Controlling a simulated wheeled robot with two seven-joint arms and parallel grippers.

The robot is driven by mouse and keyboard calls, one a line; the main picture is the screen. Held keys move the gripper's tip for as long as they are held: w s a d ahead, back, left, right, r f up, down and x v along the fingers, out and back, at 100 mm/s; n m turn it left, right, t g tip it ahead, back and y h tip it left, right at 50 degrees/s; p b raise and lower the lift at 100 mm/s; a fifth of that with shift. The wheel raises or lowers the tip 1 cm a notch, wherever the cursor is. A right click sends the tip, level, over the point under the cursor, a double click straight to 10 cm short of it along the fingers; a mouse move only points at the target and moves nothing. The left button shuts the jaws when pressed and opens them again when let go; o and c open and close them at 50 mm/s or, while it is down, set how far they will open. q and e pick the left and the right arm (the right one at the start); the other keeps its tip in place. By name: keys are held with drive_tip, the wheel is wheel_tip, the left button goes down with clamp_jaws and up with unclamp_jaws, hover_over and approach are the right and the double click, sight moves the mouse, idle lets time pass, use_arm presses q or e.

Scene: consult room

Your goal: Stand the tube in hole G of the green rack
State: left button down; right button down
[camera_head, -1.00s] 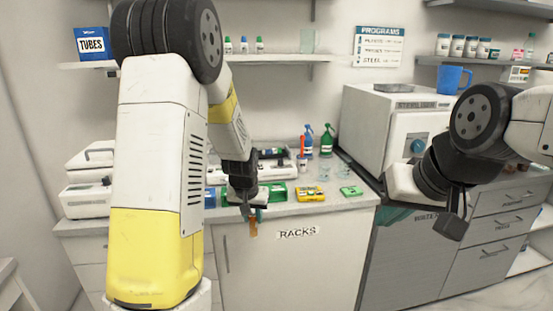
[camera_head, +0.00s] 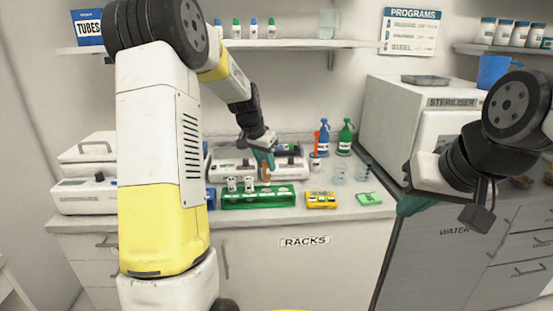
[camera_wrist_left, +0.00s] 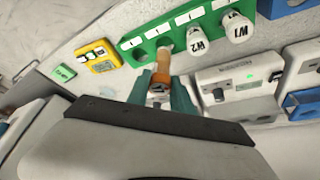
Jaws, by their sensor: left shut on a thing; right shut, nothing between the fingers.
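The green rack (camera_head: 285,199) stands near the counter's front edge and also shows in the left wrist view (camera_wrist_left: 150,45). Two white-capped tubes marked W1 (camera_wrist_left: 237,26) and W2 (camera_wrist_left: 196,40) stand at one end of it. My left gripper (camera_head: 263,160) is shut on an amber tube (camera_head: 266,174), which hangs roughly upright over the rack area. In the left wrist view the tube (camera_wrist_left: 162,68) sits between the teal fingers, its far end overlapping the rack's edge. I cannot tell whether it touches the rack. The hole letters are not readable. My right gripper (camera_head: 412,204) is shut and empty.
A white machine (camera_head: 225,168) is behind the rack. The steriliser (camera_head: 410,105) is at right.

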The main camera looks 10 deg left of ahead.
sight(264, 172)
use_arm(q)
drive_tip(key=shift+f, duration=0.45)
drive_tip(key=shift+s+f, duration=0.1)
drive_tip(key=shift+f, duration=0.15)
idle(0.7)
drive_tip(key=shift+f, duration=2.15)
drive_tip(key=shift+f, duration=0.1)
drive_tip(key=c, duration=1.1)
unclamp_jaws()
drive_tip(key=shift+o, duration=0.2)
drive_tip(key=shift+v, duration=3.9)
